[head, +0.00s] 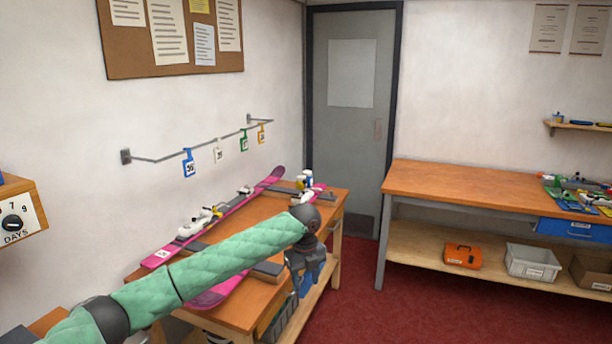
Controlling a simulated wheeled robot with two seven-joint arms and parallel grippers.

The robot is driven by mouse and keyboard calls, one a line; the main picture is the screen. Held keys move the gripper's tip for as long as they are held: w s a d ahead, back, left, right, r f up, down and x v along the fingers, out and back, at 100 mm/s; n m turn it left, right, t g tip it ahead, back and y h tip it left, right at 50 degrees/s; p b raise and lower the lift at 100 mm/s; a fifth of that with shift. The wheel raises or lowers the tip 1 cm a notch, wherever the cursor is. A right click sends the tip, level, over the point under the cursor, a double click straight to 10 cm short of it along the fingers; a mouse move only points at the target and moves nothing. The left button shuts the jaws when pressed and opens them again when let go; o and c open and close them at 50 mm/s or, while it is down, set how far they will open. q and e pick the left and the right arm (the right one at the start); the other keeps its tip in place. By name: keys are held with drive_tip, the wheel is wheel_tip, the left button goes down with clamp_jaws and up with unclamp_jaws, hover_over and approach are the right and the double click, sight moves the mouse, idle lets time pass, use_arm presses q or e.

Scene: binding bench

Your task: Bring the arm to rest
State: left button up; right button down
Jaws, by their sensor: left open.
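My left arm (215,263), in a green quilted sleeve, reaches in from the lower left across the near bench. My left gripper (304,283) hangs off the right edge of that bench, pointing down. My right gripper is not in view. The near bench (262,217) has an orange wooden top. A pink ski (235,207) with white bindings lies along it. A second pink ski (215,294) is partly hidden under my left arm.
Numbered tags (189,163) hang from a wall rail above the bench. A dial box (15,220) is at the far left. A second bench (460,183) stands right, with an orange case (462,256) and white bin (532,262) below. Red floor (365,300) between benches is clear.

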use_arm(q)
drive_tip(key=s+d+f+n+h, duration=0.2)
drive_tip(key=s+f+n, duration=0.15)
drive_tip(key=f, duration=0.75)
drive_tip(key=s+d+f+n+h, duration=0.15)
drive_tip(key=f+n, duration=0.25)
drive_tip(key=f, duration=0.6)
drive_tip(key=s+a+f+n+t, duration=0.15)
drive_tip(key=s+f+n, duration=0.3)
drive_tip(key=f, duration=0.45)
drive_tip(key=s+a+f+n, duration=0.25)
drive_tip(key=s+f, duration=0.35)
drive_tip(key=f, duration=0.3)
drive_tip(key=s+a+f+n+y, duration=0.1)
drive_tip(key=s+a+f+n, duration=0.3)
drive_tip(key=s, duration=0.8)
drive_tip(key=s+a+f+n+y, duration=0.1)
drive_tip(key=s+a+f+n, duration=0.4)
drive_tip(key=s+a+f, duration=0.3)
drive_tip(key=s+a+f+n+y, duration=0.1)
drive_tip(key=s+a+f+n, duration=0.3)
drive_tip(key=s+f, duration=0.8)
drive_tip(key=shift+s+a+f+n, duration=0.4)
drive_tip(key=shift+s+a, duration=0.65)
drive_tip(key=shift+s, duration=1.85)
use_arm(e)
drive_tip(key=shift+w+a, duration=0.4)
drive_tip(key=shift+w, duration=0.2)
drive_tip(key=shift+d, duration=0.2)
